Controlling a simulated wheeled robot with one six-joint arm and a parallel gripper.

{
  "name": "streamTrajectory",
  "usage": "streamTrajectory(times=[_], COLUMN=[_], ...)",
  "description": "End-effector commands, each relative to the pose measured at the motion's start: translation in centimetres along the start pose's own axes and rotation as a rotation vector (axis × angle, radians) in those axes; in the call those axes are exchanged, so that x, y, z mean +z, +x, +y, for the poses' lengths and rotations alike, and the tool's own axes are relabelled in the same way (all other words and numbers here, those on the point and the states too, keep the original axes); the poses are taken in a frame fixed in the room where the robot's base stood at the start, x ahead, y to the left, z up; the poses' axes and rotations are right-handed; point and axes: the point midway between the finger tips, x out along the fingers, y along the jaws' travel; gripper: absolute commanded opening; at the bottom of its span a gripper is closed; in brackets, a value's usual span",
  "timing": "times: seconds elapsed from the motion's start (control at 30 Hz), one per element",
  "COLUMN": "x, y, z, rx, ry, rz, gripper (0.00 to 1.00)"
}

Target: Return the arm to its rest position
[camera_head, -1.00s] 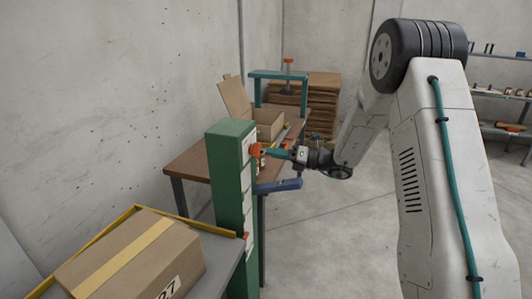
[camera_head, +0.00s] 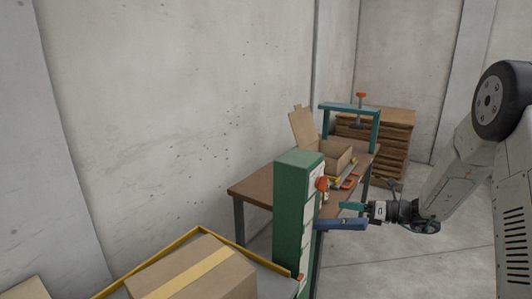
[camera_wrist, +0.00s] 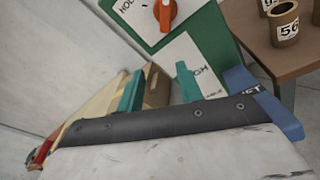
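My gripper (camera_head: 347,207) has teal fingers and is in front of the green post (camera_head: 292,215), to the right of its orange knob (camera_head: 322,184) and a little lower. It touches neither as far as I can tell. In the wrist view my gripper (camera_wrist: 160,84) shows two teal fingers with a gap between them and nothing held. The orange knob (camera_wrist: 166,14) on the white plate of the green post is at the top of that view. A blue bar (camera_head: 341,224) sticks out from the post just below my gripper.
A brown workbench (camera_head: 257,191) with an open carton (camera_head: 307,128) and a teal frame (camera_head: 349,107) stands behind the post. A taped box (camera_head: 195,275) lies at the lower left. Numbered rolls (camera_wrist: 285,27) stand on the brown table in the wrist view. Floor is clear to the right.

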Motion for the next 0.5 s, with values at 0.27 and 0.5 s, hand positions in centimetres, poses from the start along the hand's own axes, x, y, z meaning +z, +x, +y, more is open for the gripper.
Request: streamTrajectory(times=[0.27, 0.5], x=[-4.3, -6.6], y=[-1.5, -5.5], z=[10.3, 20.2], rx=[0.252, 0.573], ry=[-0.484, -0.967], rz=[0.351, 0.635], gripper=[0.36, 0.36])
